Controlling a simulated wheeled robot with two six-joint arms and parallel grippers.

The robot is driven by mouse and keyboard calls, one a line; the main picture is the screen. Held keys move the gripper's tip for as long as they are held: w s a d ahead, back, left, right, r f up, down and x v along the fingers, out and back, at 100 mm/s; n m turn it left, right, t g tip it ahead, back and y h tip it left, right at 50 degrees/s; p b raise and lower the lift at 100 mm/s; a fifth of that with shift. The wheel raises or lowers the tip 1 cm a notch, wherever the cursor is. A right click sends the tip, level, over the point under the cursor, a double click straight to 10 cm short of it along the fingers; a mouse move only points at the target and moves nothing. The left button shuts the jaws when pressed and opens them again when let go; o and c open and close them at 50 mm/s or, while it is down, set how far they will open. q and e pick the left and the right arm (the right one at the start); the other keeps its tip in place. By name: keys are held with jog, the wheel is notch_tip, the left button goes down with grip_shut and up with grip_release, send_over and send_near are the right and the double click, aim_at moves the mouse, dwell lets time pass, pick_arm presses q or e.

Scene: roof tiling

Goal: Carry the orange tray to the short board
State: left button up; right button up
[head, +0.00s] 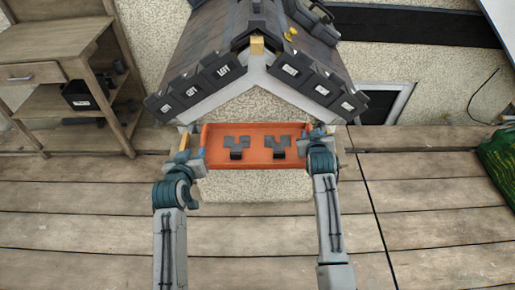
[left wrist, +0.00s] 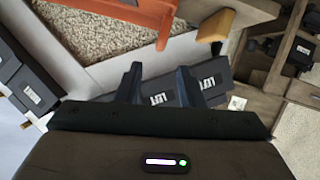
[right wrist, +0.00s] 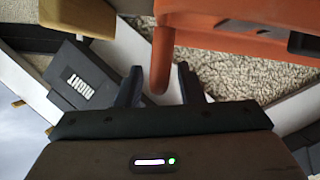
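The orange tray (head: 220,162) spans the front of the small roof model in the head view, with two dark grey pieces in it. My left gripper (head: 192,150) is at its left end. In the left wrist view my left gripper's fingers (left wrist: 160,78) are apart and empty, with the orange tray (left wrist: 110,10) just beyond their tips. My right gripper (head: 318,138) is at the right end. In the right wrist view my right gripper's fingers (right wrist: 160,80) stand apart, on either side of an orange tab of the tray (right wrist: 163,55). I cannot tell which board is the short board.
The roof model (head: 265,100) carries dark tiles labelled left and right on its front slopes. A wooden shelf unit (head: 60,75) stands at the left with a black bin (head: 85,95). A green bag (head: 498,165) lies at the far right. The plank floor in front is clear.

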jog(key=v, duration=0.6)
jog(key=shift+s+r, duration=0.1)
jog(key=shift+s, duration=0.1)
